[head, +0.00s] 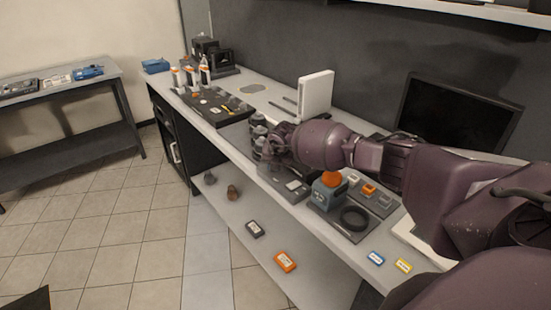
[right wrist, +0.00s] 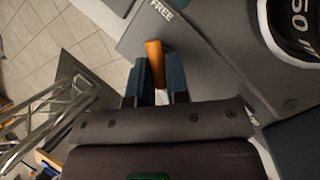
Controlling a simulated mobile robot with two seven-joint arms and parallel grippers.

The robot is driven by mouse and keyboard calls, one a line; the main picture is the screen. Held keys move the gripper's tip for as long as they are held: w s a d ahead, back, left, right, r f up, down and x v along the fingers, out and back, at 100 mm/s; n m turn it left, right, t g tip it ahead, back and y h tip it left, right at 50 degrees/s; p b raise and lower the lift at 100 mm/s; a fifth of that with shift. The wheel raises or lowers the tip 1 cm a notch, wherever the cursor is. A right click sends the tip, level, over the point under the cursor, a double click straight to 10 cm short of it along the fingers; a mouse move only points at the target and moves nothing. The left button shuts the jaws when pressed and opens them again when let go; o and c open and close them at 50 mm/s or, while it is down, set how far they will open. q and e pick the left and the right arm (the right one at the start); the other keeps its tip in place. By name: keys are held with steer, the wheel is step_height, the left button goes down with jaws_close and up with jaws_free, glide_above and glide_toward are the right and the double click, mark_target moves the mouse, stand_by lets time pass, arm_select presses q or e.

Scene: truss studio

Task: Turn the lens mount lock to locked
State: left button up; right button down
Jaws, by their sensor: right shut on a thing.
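In the right wrist view, an orange lever (right wrist: 155,62), which looks like the lens mount lock, stands out from between the fingers of my right gripper (right wrist: 158,72). The gripper is shut on it. The lever's free end points up in the picture, close below the word FREE on a grey plate (right wrist: 205,35); no LOCKED mark is visible. A black lens (right wrist: 295,25) with white figures is partly visible at the upper right. In the head view my right arm reaches across the bench to dark stacked cylinders (head: 258,131), and its hand hides the lever there. My left gripper is not in view.
The long grey bench (head: 222,125) carries a dark tray (head: 205,104) with bottles, a white upright box (head: 316,94) and a blue-grey block with an orange top (head: 332,180). A monitor (head: 455,115) stands behind my arm.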

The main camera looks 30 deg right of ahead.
steer(key=m, duration=0.1)
steer(key=m+h, duration=0.1)
steer(key=m, duration=0.2)
steer(key=shift+w+a+m+g+h+p, duration=0.15)
steer(key=shift+a+m+g+h+p, duration=0.15)
steer(key=shift+m+g+h, duration=0.1)
steer(key=shift+w+m+g+h+b, duration=0.1)
steer(key=shift+m+g+h+b, duration=0.3)
steer(key=shift+m, duration=0.85)
steer(key=shift+w+m+g+h+b, duration=0.1)
steer(key=shift+m+g+h+b, duration=0.25)
steer(key=shift+m, duration=0.9)
steer(key=c, duration=1.1)
jaws_free()
steer(key=v, duration=1)
steer(key=shift+a+r, duration=0.25)
steer(key=shift+r, duration=0.1)
